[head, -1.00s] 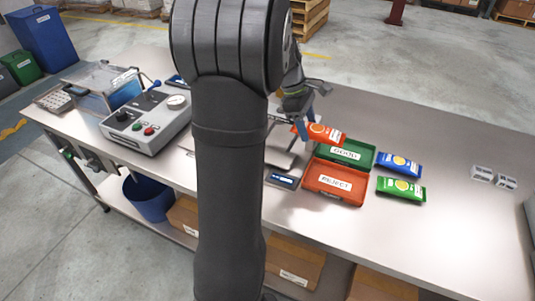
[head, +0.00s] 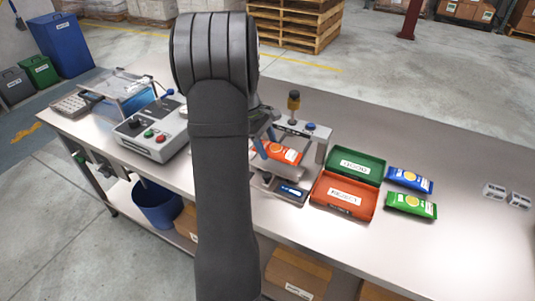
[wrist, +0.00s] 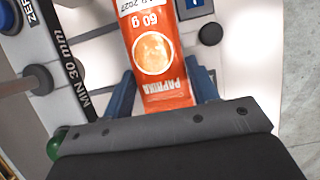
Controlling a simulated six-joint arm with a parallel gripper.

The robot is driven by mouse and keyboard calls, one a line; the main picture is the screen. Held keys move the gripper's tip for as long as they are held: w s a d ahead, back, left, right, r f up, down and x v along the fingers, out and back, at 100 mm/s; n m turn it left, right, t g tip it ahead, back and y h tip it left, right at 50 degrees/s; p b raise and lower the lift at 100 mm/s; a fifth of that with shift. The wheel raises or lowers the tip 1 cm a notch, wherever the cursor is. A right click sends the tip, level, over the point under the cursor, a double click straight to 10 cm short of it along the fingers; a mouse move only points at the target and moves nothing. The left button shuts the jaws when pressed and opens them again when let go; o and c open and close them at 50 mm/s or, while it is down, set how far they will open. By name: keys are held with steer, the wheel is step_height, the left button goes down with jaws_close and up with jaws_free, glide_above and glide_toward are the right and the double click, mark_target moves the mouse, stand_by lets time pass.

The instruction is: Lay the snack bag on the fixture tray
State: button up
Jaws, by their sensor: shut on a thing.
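The orange snack bag (head: 284,153), marked PAPRIKA and 60 g, is held in my gripper (head: 266,143). In the wrist view the bag (wrist: 153,50) lies between the two blue fingers of my gripper (wrist: 161,92), its printed face towards the camera. In the head view it appears over a grey fixture (head: 318,150) with an upright plunger at its back. The fixture tray itself is mostly hidden by the bag and my arm. I cannot tell whether the bag touches it.
A red REJECT tray (head: 325,203) and a green GOOD tray (head: 375,177) stand right of the fixture. Blue (head: 410,180) and green (head: 411,205) bags lie beyond them. A small display unit (head: 290,191) sits in front. A control box (head: 160,150) is left of my arm.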

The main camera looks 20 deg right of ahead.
steer(key=shift+f, duration=1.9)
steer(key=shift+f, duration=0.2)
steer(key=o, duration=1)
steer(key=shift+r, duration=0.1)
steer(key=v, duration=1.2)
